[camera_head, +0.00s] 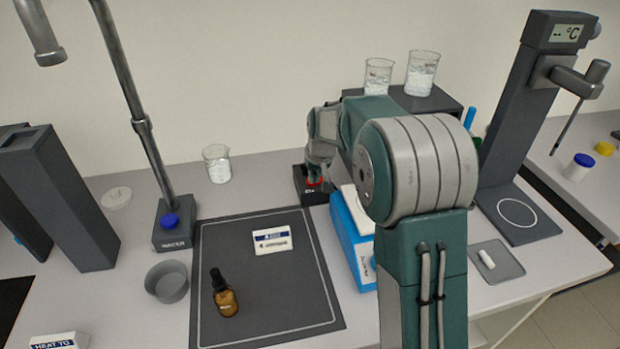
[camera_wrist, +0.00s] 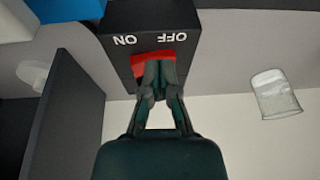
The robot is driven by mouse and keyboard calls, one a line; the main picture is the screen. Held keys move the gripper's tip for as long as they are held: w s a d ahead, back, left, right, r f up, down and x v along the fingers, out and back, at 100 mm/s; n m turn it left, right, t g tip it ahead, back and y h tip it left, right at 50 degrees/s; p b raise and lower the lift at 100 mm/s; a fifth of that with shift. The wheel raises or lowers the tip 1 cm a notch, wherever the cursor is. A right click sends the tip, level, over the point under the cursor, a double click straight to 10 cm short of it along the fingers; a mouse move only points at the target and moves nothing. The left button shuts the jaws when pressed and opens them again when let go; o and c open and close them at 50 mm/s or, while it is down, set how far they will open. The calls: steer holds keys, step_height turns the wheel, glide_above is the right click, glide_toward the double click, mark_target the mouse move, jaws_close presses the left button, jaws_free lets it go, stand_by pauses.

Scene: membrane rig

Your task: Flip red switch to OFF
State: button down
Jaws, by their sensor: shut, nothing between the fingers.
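The red switch (camera_wrist: 139,66) sits on a dark box (camera_wrist: 200,42) marked ON and OFF, upside down in the wrist view. ON is at the left and OFF at the right. My gripper (camera_wrist: 159,68) is shut and empty, its fingertips over the switch, covering its middle and right. A red part shows at the ON side and along the top. I cannot tell which way the switch is tilted. In the head view the switch box (camera_head: 309,199) stands near the back wall, with my gripper (camera_head: 314,178) pointing down at it.
A blue-and-white device (camera_head: 350,240) stands right beside the box. A glass beaker (camera_head: 217,165) stands to its left. A dark mat (camera_head: 290,290) in front bears a dropper bottle (camera_head: 224,295) and a small white box (camera_head: 272,240). A dark shelf (camera_head: 440,102) holds two beakers behind my arm.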

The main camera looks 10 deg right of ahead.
steer(key=shift+d+r, duration=0.1)
steer(key=v, duration=1.1)
steer(key=shift+r, duration=0.4)
steer(key=shift+s, duration=0.15)
steer(key=s+a+r+t, duration=0.1)
steer(key=s+r, duration=0.1)
steer(key=s, duration=0.7)
steer(key=s+r, duration=0.3)
steer(key=s, duration=0.5)
steer(key=s+f, duration=0.2)
steer(key=s, duration=0.5)
steer(key=s+f+t, duration=0.1)
steer(key=s+f, duration=0.1)
steer(key=s, duration=0.6)
steer(key=shift+a+f+h, duration=0.3)
steer(key=shift+a+f, duration=0.1)
